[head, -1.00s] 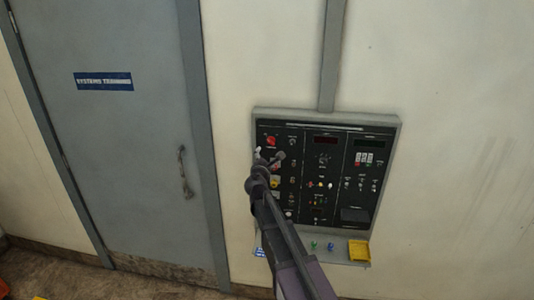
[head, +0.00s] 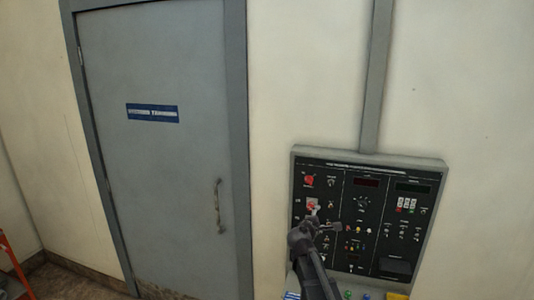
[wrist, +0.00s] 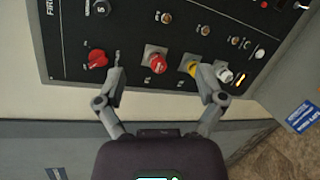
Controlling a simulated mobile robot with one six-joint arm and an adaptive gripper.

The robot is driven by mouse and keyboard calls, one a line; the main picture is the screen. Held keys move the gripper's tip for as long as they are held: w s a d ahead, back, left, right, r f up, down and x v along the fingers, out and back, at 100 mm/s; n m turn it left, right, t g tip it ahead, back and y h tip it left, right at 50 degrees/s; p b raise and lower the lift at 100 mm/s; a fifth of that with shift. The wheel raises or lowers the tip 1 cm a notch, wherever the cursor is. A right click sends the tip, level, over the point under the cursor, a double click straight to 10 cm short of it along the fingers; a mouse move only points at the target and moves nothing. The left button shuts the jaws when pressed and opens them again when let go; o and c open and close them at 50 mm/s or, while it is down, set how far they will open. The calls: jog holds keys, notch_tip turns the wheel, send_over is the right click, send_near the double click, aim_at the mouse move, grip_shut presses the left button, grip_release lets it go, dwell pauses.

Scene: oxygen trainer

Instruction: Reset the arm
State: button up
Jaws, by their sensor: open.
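My gripper (head: 326,219) is in front of the left column of the dark control panel (head: 400,178) on the wall. The wrist view shows its two fingers (wrist: 164,83) spread wide with nothing held between them. A red knob (wrist: 158,72) on a light plate and a yellow-based knob (wrist: 195,69) lie between and beyond the fingertips. Another red knob (wrist: 97,58) sits just outside the left finger, and a white-and-black knob (wrist: 224,73) is by the right fingertip. Whether a fingertip touches the panel cannot be told. My arm hides the panel's lower left part in the head view.
A grey door (head: 165,175) with a blue sign and a handle (head: 219,205) stands left of the panel. A grey conduit (head: 377,80) runs up the wall above it. Green and blue knobs (head: 348,294) and a yellow item (head: 397,296) are below the panel.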

jog(key=s+d+f+m+g+y+b, duration=0.1)
jog(key=s+d+f+m+g+b, duration=0.15)
jog(key=s+f+m+g, duration=0.35)
jog(key=s+d+f+m+g+y+b, duration=0.1)
jog(key=s+d+f+m+g+b, duration=0.15)
jog(key=s+f+m, duration=0.5)
jog(key=s+a+f+m+g+y+b, duration=0.1)
jog(key=s+a+f+g+y+b, duration=0.1)
jog(key=s+f, duration=0.3)
jog(key=s+a+f+m+g+y+b, duration=0.2)
jog(key=s+a+f+g+y, duration=0.1)
jog(key=s, duration=0.7)
notch_tip(320, 180, down, 4)
jog(key=shift+s+a+r+y, duration=0.2)
jog(key=shift+s+a+y, duration=0.3)
jog(key=shift+a, duration=0.75)
jog(key=shift+w, duration=0.2)
jog(key=shift+c, duration=0.2)
